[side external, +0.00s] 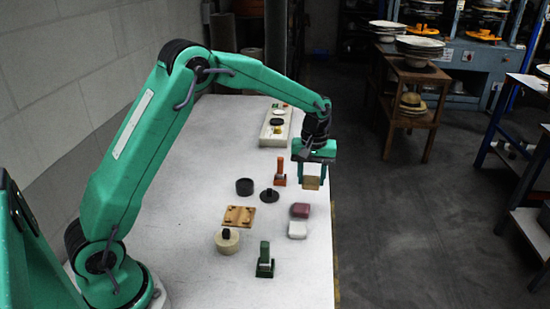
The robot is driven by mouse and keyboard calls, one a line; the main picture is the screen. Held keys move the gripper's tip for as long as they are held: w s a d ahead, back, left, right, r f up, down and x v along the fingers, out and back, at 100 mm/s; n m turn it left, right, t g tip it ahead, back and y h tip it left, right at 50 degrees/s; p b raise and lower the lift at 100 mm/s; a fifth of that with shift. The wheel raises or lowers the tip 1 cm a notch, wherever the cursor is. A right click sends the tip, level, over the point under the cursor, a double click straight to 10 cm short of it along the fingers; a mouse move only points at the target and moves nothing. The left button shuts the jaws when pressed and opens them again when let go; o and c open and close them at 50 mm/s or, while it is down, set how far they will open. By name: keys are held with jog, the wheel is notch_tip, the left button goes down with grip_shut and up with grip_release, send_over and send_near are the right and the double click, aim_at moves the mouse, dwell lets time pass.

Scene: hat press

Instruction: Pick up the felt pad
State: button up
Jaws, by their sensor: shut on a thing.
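My gripper (313,177) points down over the right side of the table, with its two green fingers shut on a small tan-brown block (312,184). The block appears held above the table surface. It is too small to tell from its look whether it is the felt pad. A mauve rounded pad-like piece (299,210) lies on the table below and left of the gripper. A white rounded piece (297,230) lies just in front of the mauve one.
An orange upright tool (280,172) stands close left of the gripper. A dark cup (244,187), black knobbed disc (269,196), wooden board (239,216), round pale block (227,241) and green stand (265,262) are nearby. A long tray (264,140) lies farther back.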

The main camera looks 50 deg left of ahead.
jog(key=shift+s+d+r, duration=0.3)
jog(key=shift+d+r, duration=0.15)
jog(key=shift+d, duration=0.25)
jog(key=shift+s+d+r, duration=0.25)
jog(key=shift+d+r, duration=0.2)
jog(key=shift+d, duration=0.2)
jog(key=shift+a, duration=0.1)
jog(key=shift+s+a, duration=0.3)
jog(key=shift+a, duration=0.15)
jog(key=s+a+f, duration=0.1)
jog(key=s+a, duration=0.7)
send_over(239, 216)
jog(key=f, duration=0.2)
jog(key=shift+r, duration=0.2)
jog(key=shift+f, duration=0.15)
jog(key=shift+f, duration=3.25)
jog(key=shift+f, duration=0.6)
